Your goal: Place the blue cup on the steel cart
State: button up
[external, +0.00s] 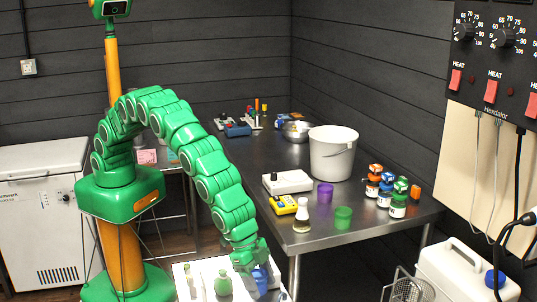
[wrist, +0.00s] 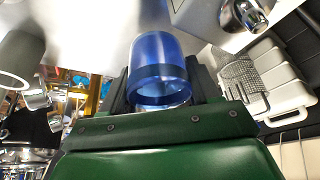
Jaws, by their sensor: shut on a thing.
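The blue cup (external: 261,279) is at the lower middle of the external view, partly covered by my gripper (external: 248,262). In the wrist view the see-through blue cup (wrist: 160,70) sits between the dark jaws of my gripper (wrist: 160,95), which is shut on it. The cup is over or on a pale surface (external: 208,268) at the bottom edge; whether it touches cannot be told. I cannot tell for sure which surface is the steel cart; a low steel stand (external: 178,165) shows behind my arm.
A green flask (external: 223,284) stands on the pale surface, left of the cup. The long steel table (external: 265,180) holds a purple cup (external: 325,195), a green cup (external: 343,218), a white bucket (external: 332,155) and several jars (external: 385,190). A white freezer (external: 40,210) stands at left.

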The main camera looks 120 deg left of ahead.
aim_at(263, 294)
jog(key=shift+x, duration=0.95)
jog(key=shift+w+d+f, duration=0.1)
jog(key=shift+f, duration=1.15)
jog(key=shift+f, duration=0.1)
jog(key=o, duration=0.8)
